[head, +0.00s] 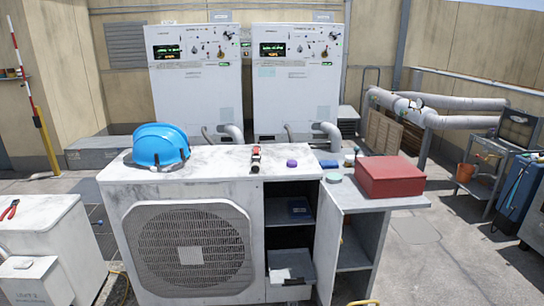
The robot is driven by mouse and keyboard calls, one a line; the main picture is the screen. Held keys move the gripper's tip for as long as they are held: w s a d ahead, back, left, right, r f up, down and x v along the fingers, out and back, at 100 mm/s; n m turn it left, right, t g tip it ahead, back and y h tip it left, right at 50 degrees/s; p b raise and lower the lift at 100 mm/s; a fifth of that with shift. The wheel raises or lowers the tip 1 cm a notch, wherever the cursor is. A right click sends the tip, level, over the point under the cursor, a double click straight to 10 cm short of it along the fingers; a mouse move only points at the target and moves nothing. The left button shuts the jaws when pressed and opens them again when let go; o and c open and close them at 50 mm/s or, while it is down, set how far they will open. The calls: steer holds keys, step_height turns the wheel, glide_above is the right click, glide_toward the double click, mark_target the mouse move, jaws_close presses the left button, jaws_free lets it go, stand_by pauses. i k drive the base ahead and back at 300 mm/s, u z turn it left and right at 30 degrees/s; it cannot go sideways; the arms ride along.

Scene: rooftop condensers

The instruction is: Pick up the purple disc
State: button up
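The purple disc (291,163) is small and lies flat on the white top of the front condenser unit (225,166), right of the middle. A red, black and pale tool-like object (256,158) lies a short way to its left. A blue object (328,164) lies to its right. Nothing covers the disc in this view. My gripper does not show.
A blue hard hat (160,146) sits left on the same top. A red case (390,176) and a teal round item (334,177) rest on the grey side surface at right. The unit's door (327,240) hangs open below. The top between hat and tool is clear.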

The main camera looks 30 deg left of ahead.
mark_target(291, 164)
steer(key=u, duration=0.75)
steer(key=i, duration=1)
steer(key=u, duration=1.55)
steer(key=i, duration=0.5)
steer(key=u, duration=0.3)
